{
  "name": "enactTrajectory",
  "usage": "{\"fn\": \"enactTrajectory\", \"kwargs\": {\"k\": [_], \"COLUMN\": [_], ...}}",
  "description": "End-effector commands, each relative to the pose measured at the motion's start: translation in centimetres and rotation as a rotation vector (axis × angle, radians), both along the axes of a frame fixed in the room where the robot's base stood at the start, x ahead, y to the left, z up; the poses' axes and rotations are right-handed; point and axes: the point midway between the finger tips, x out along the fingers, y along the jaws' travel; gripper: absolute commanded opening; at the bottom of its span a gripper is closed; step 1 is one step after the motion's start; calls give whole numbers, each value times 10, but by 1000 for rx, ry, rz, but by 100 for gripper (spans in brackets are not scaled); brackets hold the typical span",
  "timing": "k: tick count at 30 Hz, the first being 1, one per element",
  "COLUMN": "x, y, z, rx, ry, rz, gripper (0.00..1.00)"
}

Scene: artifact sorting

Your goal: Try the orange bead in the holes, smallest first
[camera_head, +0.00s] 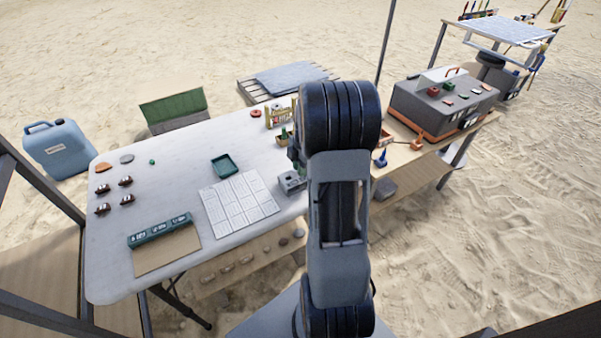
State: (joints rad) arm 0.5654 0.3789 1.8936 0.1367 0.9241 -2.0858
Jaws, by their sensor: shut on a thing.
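My arm fills the middle of the head view, and my gripper is hidden behind it. I cannot make out an orange bead; whatever my gripper holds is out of sight. A dark green block (160,229) with white markings lies at the table's front left, along a tan board (168,251). Holes cannot be told on it at this size. A small grey device (291,182) sits beside my arm, partly covered by it. An orange-red ring-like piece (256,113) lies at the back of the table.
The white table (120,274) holds a white grid sheet (238,205), a green tray (224,165), several dark brown pieces (126,181), an orange flat piece (103,167) and a small green piece (152,162). A grey case (440,108) stands at right.

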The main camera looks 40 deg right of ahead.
Motion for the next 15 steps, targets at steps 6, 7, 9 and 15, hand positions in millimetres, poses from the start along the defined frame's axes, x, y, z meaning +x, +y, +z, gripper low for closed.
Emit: {"fn": "enactTrajectory", "kwargs": {"k": [6,7,9,15], "x": [0,0,0,0], "y": [0,0,0,0], "z": [2,2,5,14], "rx": [0,0,0,0], "ry": [-1,-1,-1,-1], "rz": [0,0,0,0], "gripper": [6,6,0,0]}}
